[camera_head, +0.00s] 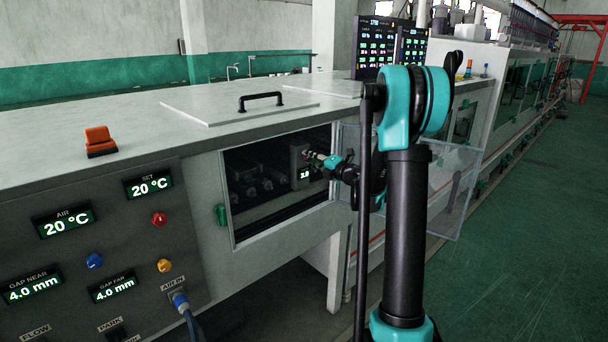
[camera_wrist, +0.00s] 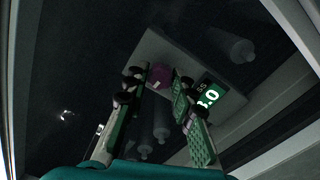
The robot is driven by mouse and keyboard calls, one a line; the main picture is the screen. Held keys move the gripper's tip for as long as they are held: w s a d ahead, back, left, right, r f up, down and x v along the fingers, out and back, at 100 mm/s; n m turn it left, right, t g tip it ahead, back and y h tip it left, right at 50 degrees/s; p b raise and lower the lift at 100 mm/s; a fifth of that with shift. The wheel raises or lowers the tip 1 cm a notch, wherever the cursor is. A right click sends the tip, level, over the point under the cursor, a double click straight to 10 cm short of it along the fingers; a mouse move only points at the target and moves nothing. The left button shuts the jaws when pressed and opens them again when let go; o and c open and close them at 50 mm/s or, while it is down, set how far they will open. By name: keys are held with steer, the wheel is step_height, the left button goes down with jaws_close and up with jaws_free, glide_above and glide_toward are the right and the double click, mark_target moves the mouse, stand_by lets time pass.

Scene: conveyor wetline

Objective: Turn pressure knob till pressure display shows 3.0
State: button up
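The pressure knob (camera_wrist: 160,77) is purple and sits on a grey box (camera_wrist: 205,62) inside the open machine bay. My gripper (camera_wrist: 162,85) reaches in through the bay opening, with one finger on each side of the knob. The fingers are apart, with slim gaps seeming to show beside the knob; contact is not clear. In the head view my gripper (camera_head: 313,157) is small and points left at the box (camera_head: 299,157).
A clear door (camera_head: 455,190) stands open at the right of the bay. The bay frame (camera_head: 228,205) edges the opening. A control panel (camera_head: 110,235) with displays and several knobs is at left. Pale cylinders (camera_wrist: 160,125) lie inside the dark bay. Green floor at right is clear.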

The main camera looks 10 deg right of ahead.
steer(key=shift+o, duration=1.4)
steer(key=v, duration=0.6)
